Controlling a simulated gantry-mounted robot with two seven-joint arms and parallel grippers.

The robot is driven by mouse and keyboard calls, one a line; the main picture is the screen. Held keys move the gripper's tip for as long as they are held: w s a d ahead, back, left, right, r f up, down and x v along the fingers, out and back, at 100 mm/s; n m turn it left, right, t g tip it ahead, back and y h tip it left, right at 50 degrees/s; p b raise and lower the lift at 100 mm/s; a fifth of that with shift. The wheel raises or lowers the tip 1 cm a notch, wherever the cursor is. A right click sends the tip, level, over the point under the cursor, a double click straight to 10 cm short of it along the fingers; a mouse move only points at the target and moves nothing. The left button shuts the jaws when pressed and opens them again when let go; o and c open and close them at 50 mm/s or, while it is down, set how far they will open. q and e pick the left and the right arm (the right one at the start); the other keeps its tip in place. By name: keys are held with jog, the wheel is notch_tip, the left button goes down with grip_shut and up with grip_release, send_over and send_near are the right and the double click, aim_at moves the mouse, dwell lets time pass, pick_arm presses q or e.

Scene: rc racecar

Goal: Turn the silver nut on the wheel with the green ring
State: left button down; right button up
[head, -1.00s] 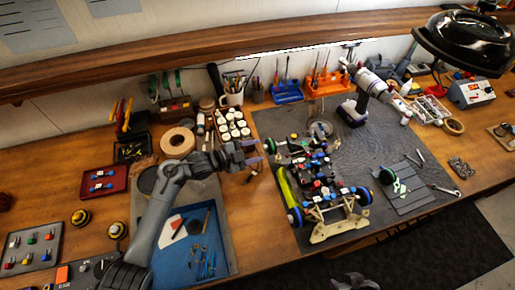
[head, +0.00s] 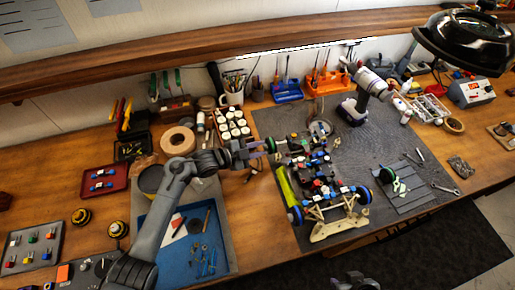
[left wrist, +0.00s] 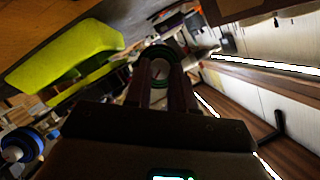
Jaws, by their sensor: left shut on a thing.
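The racecar chassis (head: 322,188) stands on the grey mat, with its yellow-green side panel (head: 287,187) on the left. The wheel with the green ring (head: 271,145) is at its far left corner. It also shows in the left wrist view (left wrist: 158,51), straight ahead of the fingers. My left gripper (head: 262,146) reaches this wheel from the left. In the left wrist view its fingers (left wrist: 160,80) are closed at the wheel's centre, on the silver nut, which they mostly hide. A grey part at the bottom edge, likely my right gripper (head: 357,282), is away from the car.
A wheel with a blue ring (head: 296,215) is at the car's near left corner. A rack of paint jars (head: 232,126) stands close behind my left gripper.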

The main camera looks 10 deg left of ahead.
pick_arm(q)
jog(key=shift+w+a+n+g+h+b, duration=0.15)
jog(key=shift+n+g+h+b, duration=0.1)
jog(key=shift+n+g+b, duration=0.8)
jog(key=shift+w+n+g+h+b, duration=0.25)
jog(key=shift+n+g+b, duration=0.35)
jog(key=shift+n, duration=0.9)
jog(key=shift+w+a+n+g+h+b, duration=0.1)
jog(key=shift+n+g+h+b, duration=0.2)
jog(key=shift+n+g+b, duration=0.75)
jog(key=shift+r+p, duration=0.1)
jog(key=shift+p, duration=0.2)
jog(key=shift+d, duration=0.1)
jog(key=c, duration=0.9)
grip_release()
